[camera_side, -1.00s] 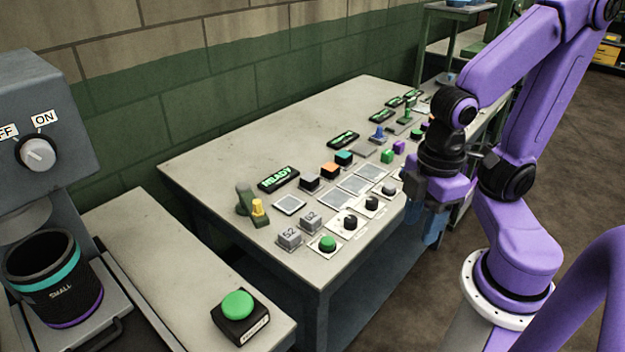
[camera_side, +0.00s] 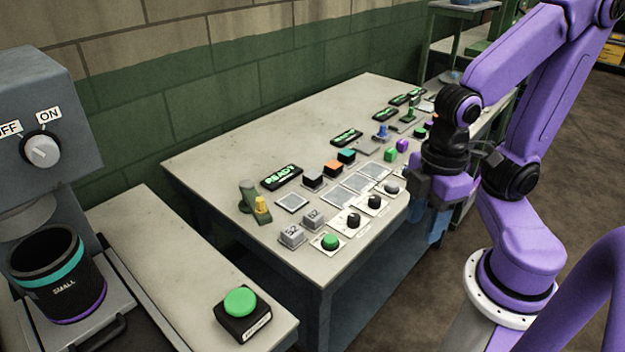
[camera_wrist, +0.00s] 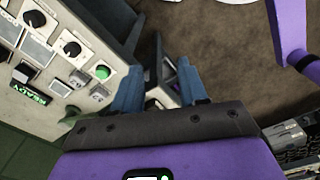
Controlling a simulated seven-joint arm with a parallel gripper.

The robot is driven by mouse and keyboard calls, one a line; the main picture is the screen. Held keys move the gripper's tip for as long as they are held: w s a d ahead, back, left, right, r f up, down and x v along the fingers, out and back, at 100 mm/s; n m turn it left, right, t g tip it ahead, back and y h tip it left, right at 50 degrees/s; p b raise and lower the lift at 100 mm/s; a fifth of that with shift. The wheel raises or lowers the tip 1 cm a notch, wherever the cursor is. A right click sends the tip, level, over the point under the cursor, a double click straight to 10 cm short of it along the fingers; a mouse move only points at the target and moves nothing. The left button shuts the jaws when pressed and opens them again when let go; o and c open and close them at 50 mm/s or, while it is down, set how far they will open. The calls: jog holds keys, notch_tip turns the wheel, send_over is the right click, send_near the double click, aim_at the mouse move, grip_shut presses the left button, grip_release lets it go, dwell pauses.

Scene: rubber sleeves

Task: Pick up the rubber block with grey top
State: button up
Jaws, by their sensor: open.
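The rubber block with the grey top (camera_side: 313,181) is a black cube with a light grey upper face. It stands on the table, left of a similar orange-topped block (camera_side: 333,167) and a teal-topped one (camera_side: 346,156). My gripper (camera_side: 428,230) hangs beyond the table's front edge, right of the blocks and well apart from them. Its blue fingers are open and empty. In the wrist view my gripper (camera_wrist: 160,82) points over the floor beside the table. A dark block (camera_wrist: 22,72) shows at the left there, but I cannot tell which one it is.
Several square grey pads (camera_side: 358,182) and black knobs (camera_side: 353,221) lie in front of the blocks. A READY sign (camera_side: 281,177) lies behind. The table's back left is clear.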

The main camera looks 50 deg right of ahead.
jog(key=o, duration=0.6)
jog(key=shift+o, duration=0.2)
jog(key=w+a+r+n, duration=0.1)
jog(key=w+a+r, duration=0.15)
jog(key=w, duration=0.85)
jog(key=n, duration=0.5)
send_over(312, 174)
notch_tip(312, 174, down, 3)
jog(key=f, duration=1.1)
jog(key=shift+s+d, duration=0.15)
jog(key=shift+d, duration=0.15)
jog(key=shift+a+f, duration=0.15)
jog(key=shift+f, duration=1.4)
jog(key=shift+a+f, duration=0.15)
jog(key=shift+f, duration=1.35)
